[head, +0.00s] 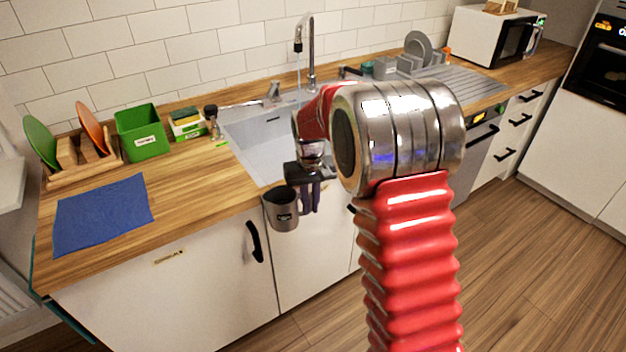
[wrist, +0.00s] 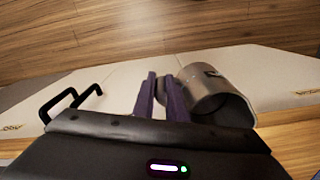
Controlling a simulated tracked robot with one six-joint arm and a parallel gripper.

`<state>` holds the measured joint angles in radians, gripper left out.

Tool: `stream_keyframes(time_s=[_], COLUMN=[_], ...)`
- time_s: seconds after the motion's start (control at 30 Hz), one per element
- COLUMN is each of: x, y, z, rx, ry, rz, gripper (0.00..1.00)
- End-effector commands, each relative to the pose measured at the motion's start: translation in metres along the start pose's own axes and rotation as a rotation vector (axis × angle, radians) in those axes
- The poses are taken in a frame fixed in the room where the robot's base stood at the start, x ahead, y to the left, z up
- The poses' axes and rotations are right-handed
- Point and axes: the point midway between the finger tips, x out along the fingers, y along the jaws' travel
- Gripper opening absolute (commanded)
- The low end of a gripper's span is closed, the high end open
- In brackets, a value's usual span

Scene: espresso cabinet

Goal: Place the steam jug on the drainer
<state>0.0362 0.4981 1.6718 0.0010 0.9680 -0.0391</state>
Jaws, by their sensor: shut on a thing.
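The steam jug (head: 282,208) is a grey metal cup, roughly upright, held in front of the counter edge below the sink. My gripper (head: 308,200) is shut on it from its right side, with dark purple fingers. In the wrist view, the fingers (wrist: 161,85) are closed at the side of the jug (wrist: 208,88), seemingly on its handle; the exact grip is partly hidden. The drainer (head: 470,82) is the ridged steel surface right of the sink, far from the jug. My arm hides part of the sink and counter between them.
The sink (head: 250,140) has a tall tap (head: 311,50) with a thin bluish stream. Grey plates (head: 418,46) stand in a rack at the drainer's back left. A white microwave (head: 490,35) is behind it. A green box (head: 142,133) and blue cloth (head: 103,213) lie left.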

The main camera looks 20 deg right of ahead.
Motion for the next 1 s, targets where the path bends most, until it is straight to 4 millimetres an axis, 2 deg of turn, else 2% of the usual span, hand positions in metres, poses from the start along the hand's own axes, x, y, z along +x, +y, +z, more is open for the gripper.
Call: stream_keyframes(time_s=[0.03,0.2,0.3,0.37,0.5,1.0], x=[0.024,0.091,0.118,0.129,0.139,0.139], y=[-0.004,-0.014,-0.018,-0.020,-0.022,-0.020], z=[0.010,0.041,0.058,0.065,0.073,0.072], rx=[-0.001,0.000,0.001,0.002,0.003,0.006], ry=[-0.009,-0.008,-0.007,-0.004,0.000,0.000], rz=[0.000,0.000,0.000,0.000,0.000,0.000], gripper=[0.00,0.00,0.00,0.00,0.00,0.00])
